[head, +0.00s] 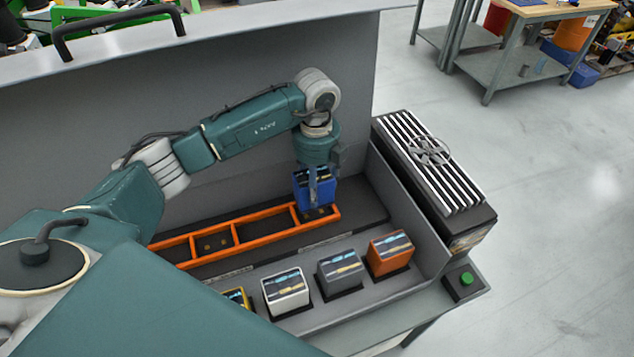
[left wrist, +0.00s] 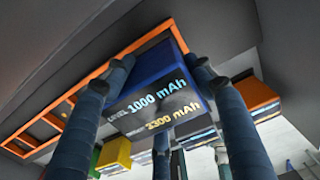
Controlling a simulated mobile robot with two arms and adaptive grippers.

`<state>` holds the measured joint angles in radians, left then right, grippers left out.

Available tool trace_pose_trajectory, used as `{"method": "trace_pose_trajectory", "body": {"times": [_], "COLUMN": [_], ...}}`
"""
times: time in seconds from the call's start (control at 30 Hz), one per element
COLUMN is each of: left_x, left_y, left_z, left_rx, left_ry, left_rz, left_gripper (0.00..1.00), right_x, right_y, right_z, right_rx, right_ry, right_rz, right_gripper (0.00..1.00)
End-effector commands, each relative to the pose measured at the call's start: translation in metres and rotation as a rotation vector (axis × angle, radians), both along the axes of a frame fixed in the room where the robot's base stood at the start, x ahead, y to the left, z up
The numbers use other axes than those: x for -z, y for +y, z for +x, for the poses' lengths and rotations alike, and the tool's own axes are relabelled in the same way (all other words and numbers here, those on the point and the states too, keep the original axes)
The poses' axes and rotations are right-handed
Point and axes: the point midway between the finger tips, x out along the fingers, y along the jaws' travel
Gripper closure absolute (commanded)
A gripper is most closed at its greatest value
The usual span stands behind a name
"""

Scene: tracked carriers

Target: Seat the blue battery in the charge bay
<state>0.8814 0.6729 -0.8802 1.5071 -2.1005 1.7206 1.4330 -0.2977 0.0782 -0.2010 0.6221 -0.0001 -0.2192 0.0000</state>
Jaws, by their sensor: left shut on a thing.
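The blue battery (head: 312,192) is in my left gripper (head: 315,180), whose fingers are shut around it. An orange frame with several compartments (head: 265,222) lies on the dark floor of the station and looks like the charge bay. The battery is over its right-end compartment, where gold contacts show just below the battery. The exact gap under it is hard to tell. My right gripper is not in view.
Orange (head: 390,253), grey (head: 341,272), white (head: 286,291) and yellow (head: 237,297) batteries stand in a row on the front ledge. A finned black unit (head: 430,165) and a green button (head: 467,279) are at the right. A tall grey panel (head: 230,80) stands behind.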

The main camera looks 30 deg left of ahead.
Motion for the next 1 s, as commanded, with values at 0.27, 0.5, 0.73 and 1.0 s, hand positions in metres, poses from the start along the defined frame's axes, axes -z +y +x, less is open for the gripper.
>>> {"method": "trace_pose_trajectory", "body": {"times": [0.27,0.5,0.73,1.0], "left_x": [0.022,0.024,0.024,0.024], "left_y": [0.0,0.0,0.0,-0.001], "left_z": [0.001,0.001,0.001,0.001], "left_rx": [0.0,0.0,0.0,0.001], "left_ry": [-0.003,-0.004,-0.003,-0.004], "left_rz": [0.0,-0.001,-0.001,-0.001], "left_gripper": [1.0,1.0,1.0,1.0], "right_x": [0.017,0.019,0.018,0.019], "right_y": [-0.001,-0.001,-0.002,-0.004], "right_z": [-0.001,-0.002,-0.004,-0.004], "right_rx": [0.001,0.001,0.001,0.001], "right_ry": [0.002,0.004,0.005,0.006], "right_rz": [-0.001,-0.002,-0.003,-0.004], "right_gripper": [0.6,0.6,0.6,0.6]}}
